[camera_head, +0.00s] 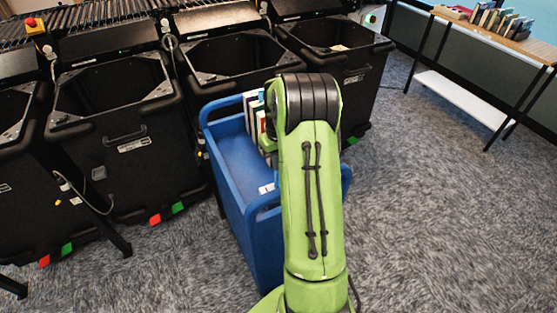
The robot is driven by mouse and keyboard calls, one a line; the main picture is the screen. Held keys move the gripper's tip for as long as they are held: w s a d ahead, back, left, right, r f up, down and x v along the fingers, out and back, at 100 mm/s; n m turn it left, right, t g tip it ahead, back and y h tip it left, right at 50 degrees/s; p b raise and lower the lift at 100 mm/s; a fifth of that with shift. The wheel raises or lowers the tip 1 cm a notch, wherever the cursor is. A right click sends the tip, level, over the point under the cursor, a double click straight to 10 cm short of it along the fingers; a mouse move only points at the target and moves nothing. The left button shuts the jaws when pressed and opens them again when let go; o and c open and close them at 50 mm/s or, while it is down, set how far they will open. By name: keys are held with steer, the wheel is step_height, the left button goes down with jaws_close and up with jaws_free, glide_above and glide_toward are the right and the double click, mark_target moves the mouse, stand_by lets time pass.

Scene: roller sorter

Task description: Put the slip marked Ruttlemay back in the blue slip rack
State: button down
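I cannot make out a slip marked Ruttlemay in this view. No blue slip rack can be told for certain; the only large blue thing is a blue cart (233,168) in the middle. Several upright books (254,112) stand at its far end, partly behind my green arm. A small white label or paper (266,188) shows on the cart near its right front part; no writing on it is readable. My arm crosses in front of the cart and hides its right part. My gripper is out of sight.
Black bins (118,130) stand in a row behind and left of the cart, under a roller conveyor (100,15) with a red button (34,24). A table (490,35) with several books stands at the back right. Grey carpet (440,220) on the right is clear.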

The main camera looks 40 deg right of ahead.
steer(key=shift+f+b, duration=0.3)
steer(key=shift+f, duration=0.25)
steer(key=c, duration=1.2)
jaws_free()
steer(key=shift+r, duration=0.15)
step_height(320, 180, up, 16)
steer(key=p, duration=0.3)
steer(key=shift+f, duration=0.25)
